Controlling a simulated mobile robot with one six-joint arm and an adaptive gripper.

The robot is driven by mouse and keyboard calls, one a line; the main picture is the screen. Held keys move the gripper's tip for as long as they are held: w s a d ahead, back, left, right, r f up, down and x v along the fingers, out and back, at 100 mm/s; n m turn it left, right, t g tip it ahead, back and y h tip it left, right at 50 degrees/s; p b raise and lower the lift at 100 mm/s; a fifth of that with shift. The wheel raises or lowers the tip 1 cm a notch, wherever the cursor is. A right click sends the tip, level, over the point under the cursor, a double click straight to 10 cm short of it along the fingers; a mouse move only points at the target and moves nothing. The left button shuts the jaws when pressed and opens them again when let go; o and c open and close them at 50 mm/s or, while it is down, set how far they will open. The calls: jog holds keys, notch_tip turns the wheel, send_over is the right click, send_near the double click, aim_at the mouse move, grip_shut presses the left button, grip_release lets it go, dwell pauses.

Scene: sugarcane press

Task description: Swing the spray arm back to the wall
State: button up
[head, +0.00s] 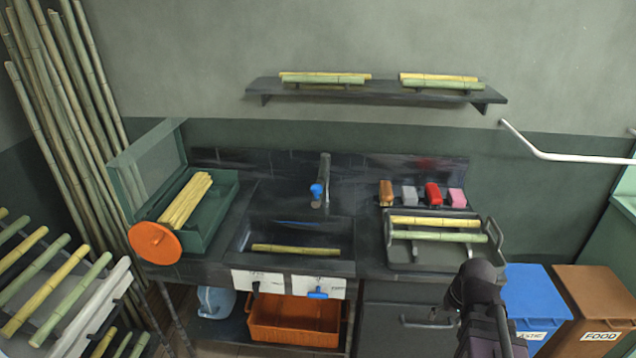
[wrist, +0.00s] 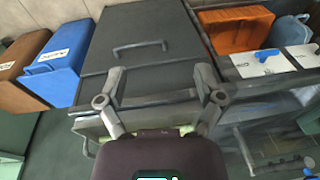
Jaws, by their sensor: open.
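A dark spout with a blue end (head: 318,190) stands at the back of the sink and points forward over the basin; it looks like the spray arm. Its tip is apart from the wall behind. It does not show clearly in the wrist view. My gripper (wrist: 161,80) is open and empty, its two fingers spread in front of the dark cabinet front. In the head view my arm rises at the lower right, right of and nearer than the sink; the fingers cannot be made out there.
The sink (head: 300,265) holds a cane piece. A dark tray (head: 405,258) with canes and several small blocks lie right of it. A green box (head: 215,228) with an orange disc stands left. Blue (head: 545,290) and brown bins stand right. A white rail (head: 570,157) runs along the right wall.

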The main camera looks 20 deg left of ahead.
jog(key=w+a+r+n+t+y+p, duration=0.2)
jog(key=w+a+r+n+y, duration=0.15)
jog(key=w+a, duration=0.35)
jog(key=w+a+r+n+t+y+p, duration=0.15)
jog(key=w+a+r, duration=0.3)
jog(key=a, duration=0.45)
jog(key=n+t+y+p, duration=0.3)
jog(key=n+y+p, duration=0.1)
jog(key=y, duration=0.1)
send_near(317, 187)
jog(key=v, duration=0.3)
jog(key=shift+w+d+r, duration=0.1)
jog(key=shift+d+r, duration=0.1)
jog(key=shift+r, duration=0.05)
jog(key=shift+f, duration=0.1)
jog(key=shift+g, duration=0.25)
jog(key=b+x, duration=0.5)
jog(key=x, duration=0.7)
jog(key=shift+w, duration=0.2)
jog(key=shift+x, duration=0.8)
jog(key=shift+s, duration=0.1)
grip_shut()
